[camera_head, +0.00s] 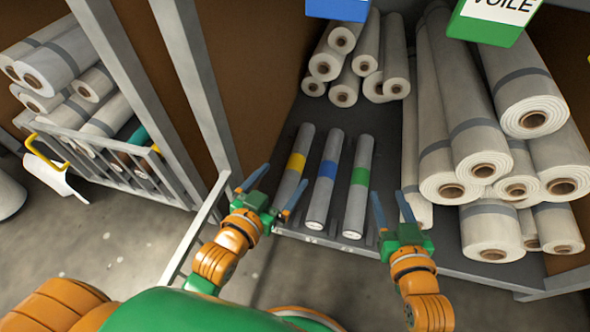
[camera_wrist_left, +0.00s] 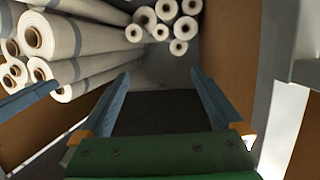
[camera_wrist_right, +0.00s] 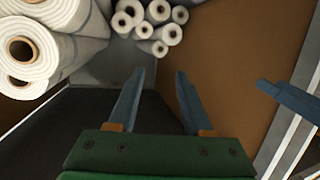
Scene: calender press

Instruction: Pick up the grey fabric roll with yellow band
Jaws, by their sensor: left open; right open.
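The grey fabric roll with yellow band (camera_head: 294,175) lies on the dark shelf in the head view, leftmost of three slim rolls, its near end close to the shelf's front edge. My left gripper (camera_head: 286,174) is open and empty. Its fingers appear on either side of this roll in the picture; I cannot tell the height gap, and no contact is clear. My right gripper (camera_head: 386,193) is open and empty, right of the green-banded roll. Both grippers also show open in the left wrist view (camera_wrist_left: 160,73) and right wrist view (camera_wrist_right: 160,72), where the slim rolls are not visible.
A blue-banded roll (camera_head: 323,190) and a green-banded roll (camera_head: 358,195) lie to the right on the shelf (camera_head: 285,231). Large white rolls (camera_head: 465,150) are stacked at right, smaller ones (camera_head: 343,40) behind. A grey post (camera_head: 195,85) stands at left, near a rack of rolls (camera_head: 90,150).

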